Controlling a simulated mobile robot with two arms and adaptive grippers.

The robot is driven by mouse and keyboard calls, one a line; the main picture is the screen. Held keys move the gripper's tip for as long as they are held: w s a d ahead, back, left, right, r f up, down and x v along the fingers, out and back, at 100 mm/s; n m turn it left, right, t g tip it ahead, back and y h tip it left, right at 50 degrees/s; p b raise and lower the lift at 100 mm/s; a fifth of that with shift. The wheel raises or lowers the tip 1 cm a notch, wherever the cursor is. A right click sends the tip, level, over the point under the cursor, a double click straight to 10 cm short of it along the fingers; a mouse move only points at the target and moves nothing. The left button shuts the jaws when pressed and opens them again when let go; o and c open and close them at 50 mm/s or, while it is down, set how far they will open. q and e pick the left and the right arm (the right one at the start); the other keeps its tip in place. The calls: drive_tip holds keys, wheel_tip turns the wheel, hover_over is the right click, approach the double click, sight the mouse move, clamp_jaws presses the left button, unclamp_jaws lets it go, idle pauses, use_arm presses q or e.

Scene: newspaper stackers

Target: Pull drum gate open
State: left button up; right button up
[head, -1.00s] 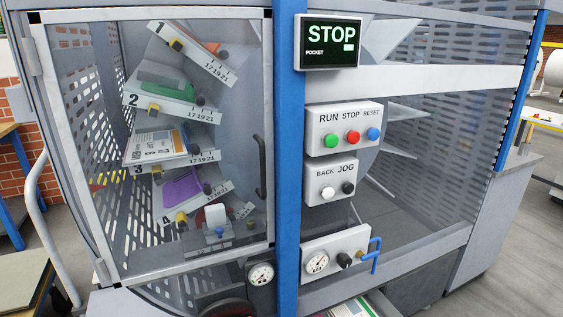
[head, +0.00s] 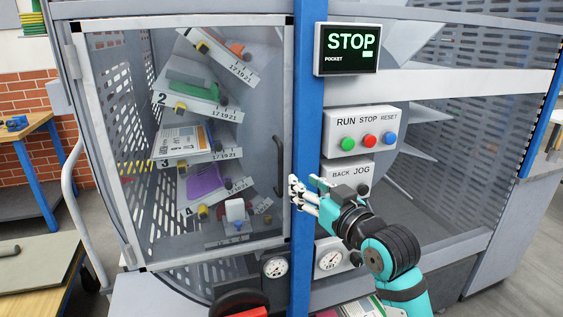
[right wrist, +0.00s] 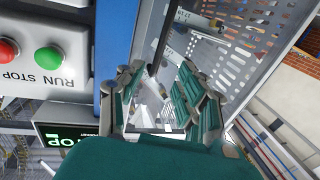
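The drum gate (head: 184,25) is a clear panel in a light grey frame, standing shut against the blue post (head: 308,100). Its dark upright handle (head: 278,165) is near the gate's right edge. My right gripper (head: 295,191) is in front of the blue post, just right of the handle's lower end. In the right wrist view the gripper (right wrist: 155,82) is open, its two fingers apart with no object held. The dark handle bar (right wrist: 163,38) shows beyond the fingertips, and I cannot tell if they touch it. My left gripper is not in view.
Behind the gate are tilted pockets with papers (head: 183,140). The RUN, STOP and RESET panel (head: 360,128) and the BACK/JOG panel (head: 343,170) sit close to my right arm. The screen (head: 348,49) reads STOP. Gauges (head: 276,267) are below; a table (head: 35,262) stands left.

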sight(282, 166)
drive_tip(key=p+x, duration=0.1)
drive_tip(key=x, duration=1)
drive_tip(key=shift+w+p, duration=0.1)
drive_tip(key=shift+p, duration=0.3)
clamp_jaws()
